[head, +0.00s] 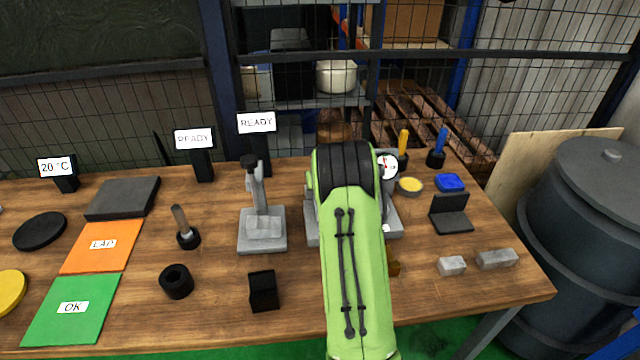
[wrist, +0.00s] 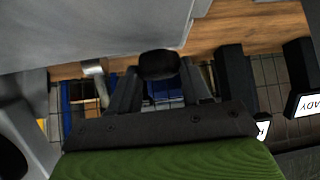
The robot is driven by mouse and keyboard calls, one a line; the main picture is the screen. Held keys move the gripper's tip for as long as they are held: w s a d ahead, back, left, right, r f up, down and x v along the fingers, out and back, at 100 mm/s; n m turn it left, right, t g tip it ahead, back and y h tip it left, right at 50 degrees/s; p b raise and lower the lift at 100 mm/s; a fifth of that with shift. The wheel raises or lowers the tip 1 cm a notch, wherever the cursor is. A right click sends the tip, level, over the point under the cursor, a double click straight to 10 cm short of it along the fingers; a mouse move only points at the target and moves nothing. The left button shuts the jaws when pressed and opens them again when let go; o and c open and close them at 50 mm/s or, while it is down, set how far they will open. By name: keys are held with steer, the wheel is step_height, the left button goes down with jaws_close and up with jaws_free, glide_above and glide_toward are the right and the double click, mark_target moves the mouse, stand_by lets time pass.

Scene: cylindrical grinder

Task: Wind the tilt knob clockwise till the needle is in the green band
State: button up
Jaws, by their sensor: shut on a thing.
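The black tilt knob (wrist: 158,64) is in the wrist view, below a large grey machine body (wrist: 90,35). My gripper (wrist: 160,78) is shut on the knob, with one dark finger on each side of it. In the head view my green arm covers the gripper, the knob and most of the grey fixture (head: 391,222). A round white dial (head: 388,167) shows just right of the arm. It is too small to read its needle against a green band.
A grey stand (head: 262,232) with a black-topped lever is left of my arm. A yellow dish (head: 411,185), a blue box (head: 449,182) and a black open case (head: 451,214) are to the right. Grey blocks (head: 496,258) lie near the front right edge.

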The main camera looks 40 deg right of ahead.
steer(key=o, duration=1.1)
steer(key=shift+r, duration=0.1)
steer(key=p+v, duration=0.1)
steer(key=v, duration=1.4)
steer(key=shift+s+a+r+p, duration=0.15)
steer(key=shift+s+p, duration=0.1)
steer(key=shift+p, duration=0.15)
